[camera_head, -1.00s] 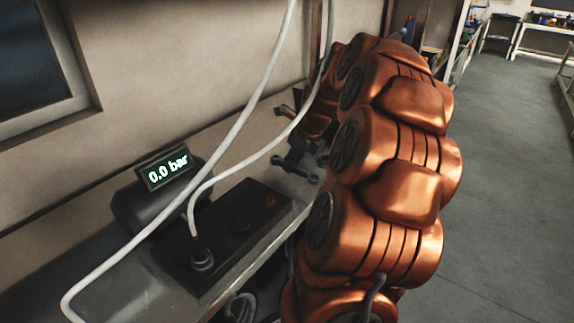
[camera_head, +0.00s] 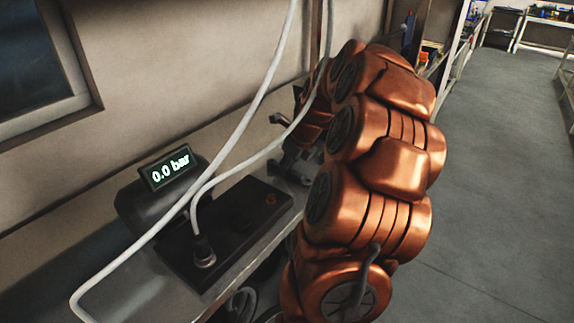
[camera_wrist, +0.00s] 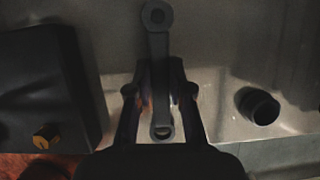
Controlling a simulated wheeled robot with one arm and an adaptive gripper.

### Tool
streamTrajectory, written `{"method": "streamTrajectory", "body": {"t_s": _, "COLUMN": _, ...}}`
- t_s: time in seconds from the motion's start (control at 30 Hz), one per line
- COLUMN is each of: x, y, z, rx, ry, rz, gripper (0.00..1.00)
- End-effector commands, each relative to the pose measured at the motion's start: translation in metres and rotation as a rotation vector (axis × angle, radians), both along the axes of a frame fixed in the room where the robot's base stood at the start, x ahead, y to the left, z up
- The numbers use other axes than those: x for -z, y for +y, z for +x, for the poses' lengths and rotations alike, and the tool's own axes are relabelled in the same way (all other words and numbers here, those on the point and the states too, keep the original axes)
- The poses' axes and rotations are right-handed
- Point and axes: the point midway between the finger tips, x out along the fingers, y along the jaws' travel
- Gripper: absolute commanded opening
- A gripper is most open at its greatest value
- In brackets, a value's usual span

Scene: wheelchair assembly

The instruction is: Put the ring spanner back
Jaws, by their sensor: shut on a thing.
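The ring spanner (camera_wrist: 158,45) is a grey bar with a ring at each end. In the wrist view it runs lengthwise between the fingers of my gripper (camera_wrist: 160,98), its far ring beyond the fingertips and its near ring close to the palm. My gripper is shut on it over the bench (camera_wrist: 225,80). I cannot tell whether the spanner touches the bench. In the head view my gripper (camera_head: 298,168) is low over the bench behind the black unit, partly hidden by my arm, and the spanner cannot be made out clearly.
A white hose (camera_head: 252,105) hangs across the view. A dark cylinder (camera_wrist: 258,106) is right of the spanner. Open floor (camera_head: 490,190) lies to the right.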

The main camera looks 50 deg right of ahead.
Motion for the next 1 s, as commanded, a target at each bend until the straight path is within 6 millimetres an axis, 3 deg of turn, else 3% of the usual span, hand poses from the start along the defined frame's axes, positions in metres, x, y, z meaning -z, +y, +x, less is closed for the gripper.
{"method": "streamTrajectory", "body": {"t_s": 0.23, "x": 0.0053, "y": -0.0001, "z": -0.0002, "rx": 0.0, "ry": 0.0, "rz": 0.0, "gripper": 0.0}}
{"method": "streamTrajectory", "body": {"t_s": 0.27, "x": 0.0048, "y": -0.0001, "z": -0.0001, "rx": 0.0, "ry": 0.0, "rz": 0.0, "gripper": 0.22}}
{"method": "streamTrajectory", "body": {"t_s": 0.5, "x": 0.0043, "y": -0.0002, "z": 0.0001, "rx": 0.0, "ry": 0.0, "rz": -0.001, "gripper": 0.45}}
{"method": "streamTrajectory", "body": {"t_s": 1.0, "x": -0.004, "y": -0.0024, "z": -0.0032, "rx": 0.003, "ry": -0.004, "rz": -0.005, "gripper": 0.45}}
